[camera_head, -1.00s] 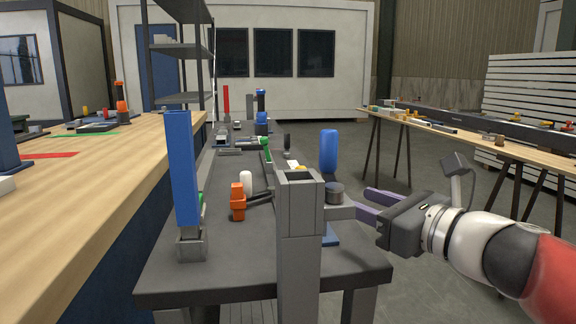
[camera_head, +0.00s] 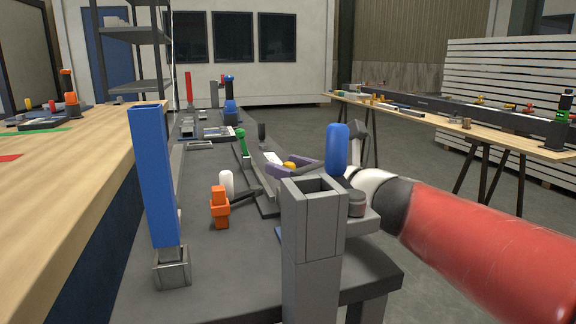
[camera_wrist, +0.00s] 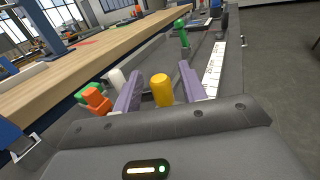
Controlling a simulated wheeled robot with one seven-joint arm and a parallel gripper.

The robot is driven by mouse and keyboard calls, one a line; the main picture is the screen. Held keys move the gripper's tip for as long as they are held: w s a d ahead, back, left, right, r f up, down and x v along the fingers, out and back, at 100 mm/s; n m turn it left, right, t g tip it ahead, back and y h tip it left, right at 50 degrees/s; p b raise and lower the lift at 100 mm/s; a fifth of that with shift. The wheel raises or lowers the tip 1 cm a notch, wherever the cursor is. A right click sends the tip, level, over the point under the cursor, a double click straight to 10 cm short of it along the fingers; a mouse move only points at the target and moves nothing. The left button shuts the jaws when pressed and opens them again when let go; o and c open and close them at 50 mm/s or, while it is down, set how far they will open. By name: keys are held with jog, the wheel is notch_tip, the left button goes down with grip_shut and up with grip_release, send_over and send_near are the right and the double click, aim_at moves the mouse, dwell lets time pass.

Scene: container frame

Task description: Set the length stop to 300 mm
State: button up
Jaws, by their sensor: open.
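My gripper (camera_wrist: 161,70) is open, with its purple fingers standing on either side of a yellow knob (camera_wrist: 162,92) in the wrist view. I cannot tell whether either finger touches it. A white scale strip (camera_wrist: 214,68) with dark marks lies to the right of the fingers; its figures are too small to read. A green handle (camera_wrist: 182,31) stands farther along the rail. In the head view my gripper (camera_head: 291,167) is low over the dark bench, partly hidden behind the blue cylinder (camera_head: 337,148) and grey post. The green handle (camera_head: 241,144) is farther back. I cannot tell for sure which part is the length stop.
An orange clamp-like piece (camera_head: 219,207) and a white capped pin (camera_head: 226,183) stand left of the rail. A tall blue post (camera_head: 155,180) and a hollow grey post (camera_head: 312,230) rise at the near end. A wooden worktop (camera_head: 80,180) lies left. Open floor lies right.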

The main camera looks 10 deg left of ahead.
jog(key=shift+w+a, duration=0.1)
jog(key=shift+a, duration=0.1)
jog(key=shift+c, duration=0.3)
grip_shut()
jog(key=w+a, duration=0.1)
jog(key=w, duration=0.2)
jog(key=w+a, duration=0.4)
jog(key=w, duration=0.1)
jog(key=shift+w+a+p, duration=0.15)
jog(key=shift+w+p, duration=0.15)
jog(key=shift+p, duration=0.1)
jog(key=shift+o, duration=0.3)
grip_release()
